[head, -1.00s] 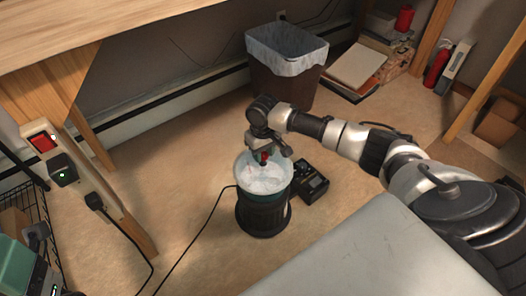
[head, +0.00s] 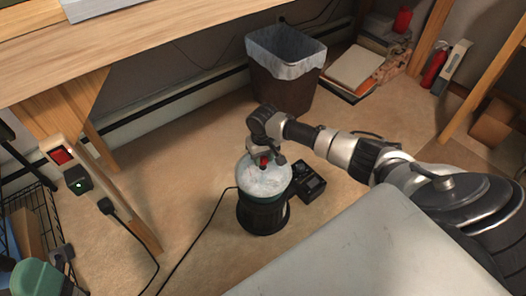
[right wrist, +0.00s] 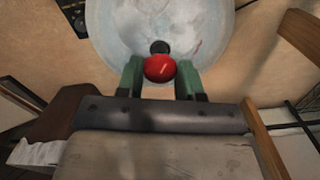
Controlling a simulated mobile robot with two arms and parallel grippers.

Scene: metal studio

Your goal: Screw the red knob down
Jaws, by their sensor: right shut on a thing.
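The red knob (head: 263,162) stands at the middle of the pale, round top (head: 270,185) of a dark-bodied canister (head: 262,216) on the floor. My right gripper (head: 265,157) comes down over the top and is shut on the knob. In the right wrist view the red knob (right wrist: 159,68) sits between the two green fingers of my right gripper (right wrist: 159,77), with a small dark round part just beyond it on the pale top (right wrist: 120,30). Whether the knob touches the top is hidden. My left gripper is not in view.
A black device (head: 308,183) lies close to the canister's right. A lined waste bin (head: 283,85) stands behind. A wooden bench (head: 150,50) overhangs the back left. A cable runs from the canister across the floor. Floor to the left is mostly clear.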

